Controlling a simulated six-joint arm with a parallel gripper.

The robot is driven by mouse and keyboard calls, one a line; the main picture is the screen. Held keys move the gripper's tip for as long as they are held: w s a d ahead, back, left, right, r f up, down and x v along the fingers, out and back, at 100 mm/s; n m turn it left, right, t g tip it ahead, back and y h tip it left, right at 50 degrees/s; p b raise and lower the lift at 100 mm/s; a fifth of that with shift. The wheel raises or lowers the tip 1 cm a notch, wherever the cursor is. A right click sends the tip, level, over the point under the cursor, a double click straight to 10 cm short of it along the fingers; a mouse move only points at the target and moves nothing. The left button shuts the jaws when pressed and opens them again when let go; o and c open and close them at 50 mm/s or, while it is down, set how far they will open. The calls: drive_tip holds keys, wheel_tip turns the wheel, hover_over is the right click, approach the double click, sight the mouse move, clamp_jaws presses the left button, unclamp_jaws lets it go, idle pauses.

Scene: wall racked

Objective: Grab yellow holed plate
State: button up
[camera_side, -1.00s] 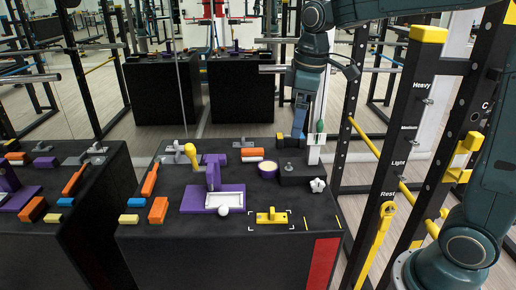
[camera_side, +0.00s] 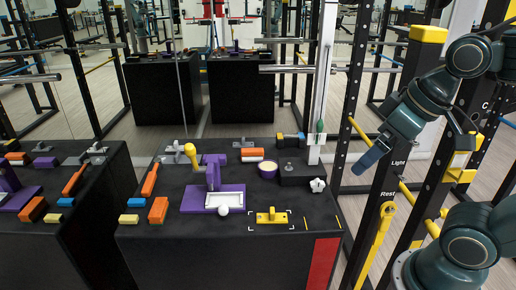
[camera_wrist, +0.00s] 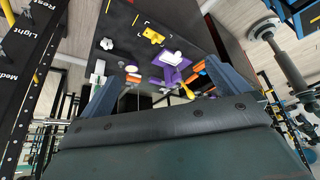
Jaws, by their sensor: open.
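The yellow holed plate (camera_side: 270,217) lies on the front right of the black table top, between white corner marks. A raised knob or post stands on it. In the wrist view the yellow plate (camera_wrist: 153,36) shows near the top, beyond the fingers. My gripper (camera_side: 364,167) is off to the right of the table, in front of the rack post and well above and away from the plate. Its fingers point down and to the left. In the wrist view my gripper (camera_wrist: 160,72) has its two blue fingers spread wide with nothing held between them.
A purple stand with a white-topped base (camera_side: 224,200) and a white ball (camera_side: 223,210) are left of the plate. A black block (camera_side: 300,175) and white star knob (camera_side: 317,185) lie behind it. The rack (camera_side: 400,130) with yellow bars stands right of the table.

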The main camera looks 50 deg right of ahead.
drive_tip(key=shift+s+f, duration=0.35)
drive_tip(key=shift+s, duration=0.3)
drive_tip(key=shift+c, duration=0.2)
drive_tip(key=c, duration=0.9)
drive_tip(key=shift+w, duration=0.1)
